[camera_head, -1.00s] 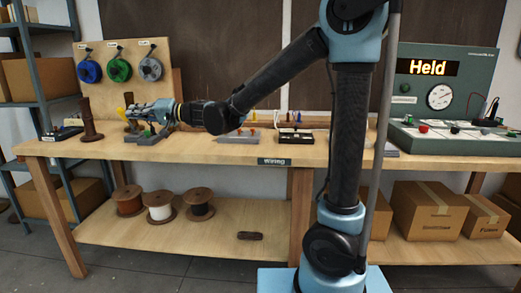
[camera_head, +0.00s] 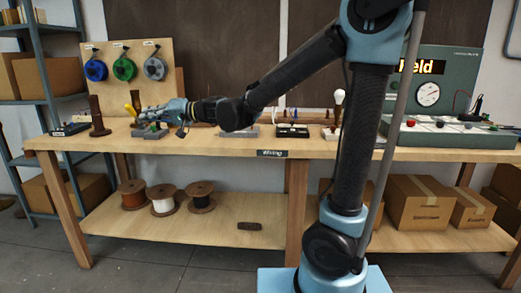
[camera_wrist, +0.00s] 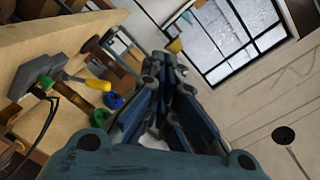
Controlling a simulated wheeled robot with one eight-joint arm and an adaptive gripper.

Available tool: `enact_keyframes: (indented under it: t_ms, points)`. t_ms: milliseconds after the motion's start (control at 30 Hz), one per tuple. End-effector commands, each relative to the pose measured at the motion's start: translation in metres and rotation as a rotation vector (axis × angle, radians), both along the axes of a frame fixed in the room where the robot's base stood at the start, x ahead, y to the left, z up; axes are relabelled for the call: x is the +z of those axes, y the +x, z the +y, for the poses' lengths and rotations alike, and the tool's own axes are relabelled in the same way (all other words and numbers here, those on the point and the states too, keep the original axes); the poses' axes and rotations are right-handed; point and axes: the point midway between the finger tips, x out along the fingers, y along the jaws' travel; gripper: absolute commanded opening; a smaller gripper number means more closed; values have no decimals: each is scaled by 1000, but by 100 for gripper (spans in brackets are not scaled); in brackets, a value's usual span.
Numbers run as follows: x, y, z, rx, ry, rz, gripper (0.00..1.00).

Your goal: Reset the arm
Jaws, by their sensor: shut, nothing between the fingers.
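My gripper (camera_head: 146,117) is at the left part of the wiring bench (camera_head: 270,145), above the bench top, with my arm stretched out to the left. In the wrist view my gripper (camera_wrist: 165,85) has its fingers together with nothing between them. Just beside it in the head view is a small grey fixture (camera_head: 150,132) with a yellow-handled tool (camera_head: 130,110). The yellow handle (camera_wrist: 92,95) and the grey fixture (camera_wrist: 38,72) also show at the left of the wrist view, apart from the fingers.
A pegboard with blue, green and grey spools (camera_head: 125,68) stands behind the bench's left end. A dark brown post (camera_head: 98,115) stands left of my gripper. A small black tray (camera_head: 292,131) and a test panel (camera_head: 440,85) are farther right. Wire reels (camera_head: 162,198) sit below.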

Motion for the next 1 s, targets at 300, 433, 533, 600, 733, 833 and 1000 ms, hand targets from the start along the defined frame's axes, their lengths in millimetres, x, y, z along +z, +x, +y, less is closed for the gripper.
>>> enact_keyframes:
  t_ms: [300, 433, 533, 600, 733, 833, 1000]
  points:
    - [-29, 6, -87, -35, -169, -60, 0]
    - [-54, 4, -140, -61, -289, -78, 0]
    - [-75, 1, -182, -85, -385, -80, 0]
    - [-92, -4, -211, -104, -456, -76, 0]
    - [-123, -14, -267, -147, -589, -57, 0]
    - [-148, -24, -310, -183, -694, -32, 0]
    - [-191, -48, -384, -257, -876, 33, 0]
